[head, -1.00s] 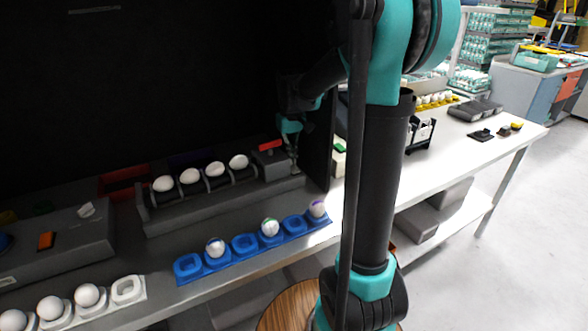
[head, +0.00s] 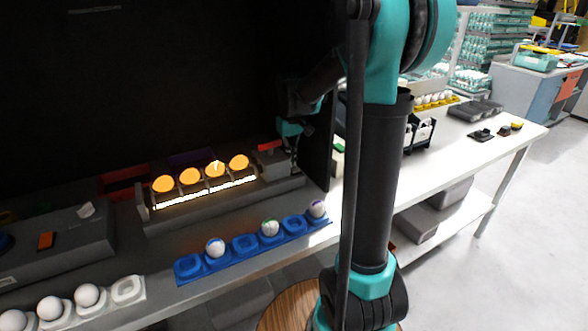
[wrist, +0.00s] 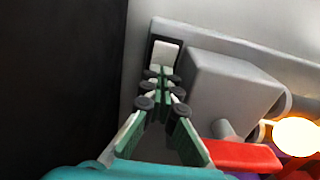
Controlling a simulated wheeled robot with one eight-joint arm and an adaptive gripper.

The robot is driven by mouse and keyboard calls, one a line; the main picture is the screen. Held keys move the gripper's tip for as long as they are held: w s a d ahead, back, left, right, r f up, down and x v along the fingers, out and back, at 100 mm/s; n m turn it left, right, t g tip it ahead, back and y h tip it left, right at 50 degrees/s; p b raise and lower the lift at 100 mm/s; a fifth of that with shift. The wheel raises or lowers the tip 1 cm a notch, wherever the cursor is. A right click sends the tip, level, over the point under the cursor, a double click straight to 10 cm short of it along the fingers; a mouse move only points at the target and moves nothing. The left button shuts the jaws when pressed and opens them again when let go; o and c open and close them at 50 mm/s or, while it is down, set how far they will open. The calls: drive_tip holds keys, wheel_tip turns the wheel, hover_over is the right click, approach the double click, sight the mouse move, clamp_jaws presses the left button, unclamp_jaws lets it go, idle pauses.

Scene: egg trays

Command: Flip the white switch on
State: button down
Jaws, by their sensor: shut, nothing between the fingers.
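The white switch (wrist: 165,54) is a white rocker in a black frame on the grey candling unit, in the wrist view. My gripper (wrist: 165,73) is shut and empty, its fingertips at the switch's near edge; I cannot tell whether they touch it. In the head view my gripper (head: 294,160) reaches down at the right end of the candling unit (head: 165,221), and the switch there is hidden. The unit's row of eggs (head: 190,176) glows orange over a bright strip of light. One glowing egg (wrist: 298,136) also shows in the wrist view.
A red part (wrist: 243,155) sits beside my fingers. A dark panel (wrist: 55,80) stands close on the left in the wrist view. A blue tray (head: 245,245) with several eggs lies in front of the unit, and a white egg tray (head: 128,289) at front left.

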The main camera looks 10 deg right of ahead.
drive_tip(key=shift+r, duration=3.45)
drive_tip(key=shift+s, duration=0.1)
